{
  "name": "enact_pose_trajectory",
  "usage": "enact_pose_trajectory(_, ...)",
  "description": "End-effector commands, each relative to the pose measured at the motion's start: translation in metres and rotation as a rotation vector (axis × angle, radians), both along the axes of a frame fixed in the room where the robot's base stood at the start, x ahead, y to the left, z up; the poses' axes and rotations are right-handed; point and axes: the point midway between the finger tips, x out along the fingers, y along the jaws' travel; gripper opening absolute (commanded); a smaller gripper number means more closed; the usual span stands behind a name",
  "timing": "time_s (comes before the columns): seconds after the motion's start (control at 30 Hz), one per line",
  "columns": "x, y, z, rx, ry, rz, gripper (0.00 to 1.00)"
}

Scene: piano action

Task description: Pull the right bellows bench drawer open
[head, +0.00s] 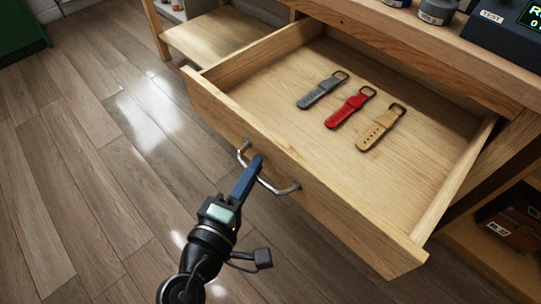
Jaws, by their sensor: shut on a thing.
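A wooden drawer (307,190) stands well out from the bench (440,42) in the head view, with its inside open to view. A curved metal handle (281,190) is fixed to its front. My gripper (257,165) is shut on the handle near its left part, with its blue fingers over the bar. The fingers hide a part of the handle. Inside the drawer lie a grey strap (321,91), a red strap (349,107) and a tan strap (380,130), each with a buckle.
A dark device with a green display (508,24) and small jars (437,11) stand on the bench top. A wooden shelf (215,40) is behind the drawer at left. Brown items (513,222) sit on a lower shelf at right. The wood floor (80,170) at left is clear.

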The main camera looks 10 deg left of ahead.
Motion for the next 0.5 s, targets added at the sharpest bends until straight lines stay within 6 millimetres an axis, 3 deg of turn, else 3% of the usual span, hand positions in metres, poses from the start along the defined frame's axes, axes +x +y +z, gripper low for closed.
enact_pose_trajectory(0.2,-0.02,0.015,-0.001,0.0,0.001,0.001,0.0)
enact_pose_trajectory(0.5,-0.027,0.019,0.0,0.0,0.0,-0.001,0.0)
